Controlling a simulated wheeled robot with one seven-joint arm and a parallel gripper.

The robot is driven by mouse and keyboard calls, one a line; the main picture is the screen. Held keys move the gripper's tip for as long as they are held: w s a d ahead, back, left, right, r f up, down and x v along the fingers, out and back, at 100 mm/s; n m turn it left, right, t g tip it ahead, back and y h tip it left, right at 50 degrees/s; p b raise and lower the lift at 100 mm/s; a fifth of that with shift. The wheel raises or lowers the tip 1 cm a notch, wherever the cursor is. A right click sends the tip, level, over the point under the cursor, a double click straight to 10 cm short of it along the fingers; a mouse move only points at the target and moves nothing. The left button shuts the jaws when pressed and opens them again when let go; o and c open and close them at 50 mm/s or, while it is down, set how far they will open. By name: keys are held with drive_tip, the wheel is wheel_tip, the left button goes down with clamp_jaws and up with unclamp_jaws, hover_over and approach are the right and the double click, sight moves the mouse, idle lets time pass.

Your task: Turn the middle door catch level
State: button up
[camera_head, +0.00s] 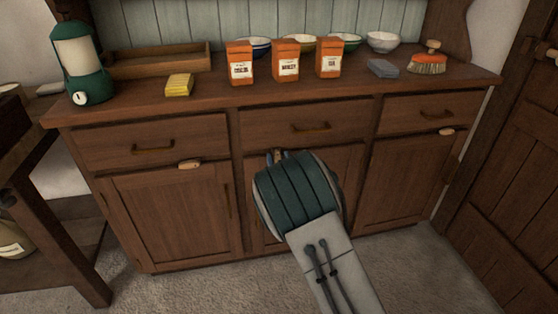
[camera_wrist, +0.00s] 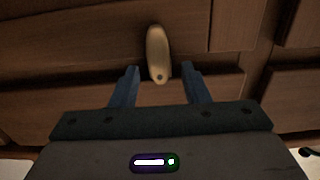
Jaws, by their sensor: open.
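The middle door catch (camera_wrist: 157,52) is a pale wooden oblong with a dark pin near its lower end in the wrist view. It stands upright there, crosswise to the seam behind it. In the head view only a small part of it shows, above my wrist. My gripper (camera_wrist: 160,67) is open, with one blue finger on each side of the catch's lower end. I see gaps between fingers and catch; contact is not visible. The middle door (camera_head: 352,165) is mostly hidden behind my arm in the head view.
The left catch (camera_head: 190,165) and right catch (camera_head: 446,131) lie about level. Drawers with handles run above the doors. The sideboard top (camera_head: 210,100) holds orange packets, bowls, a brush, a yellow sponge and a green lantern (camera_head: 80,62). A dark table (camera_head: 50,190) stands at left.

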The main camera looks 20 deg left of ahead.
drive_tip(key=shift+w, duration=0.1)
clamp_jaws()
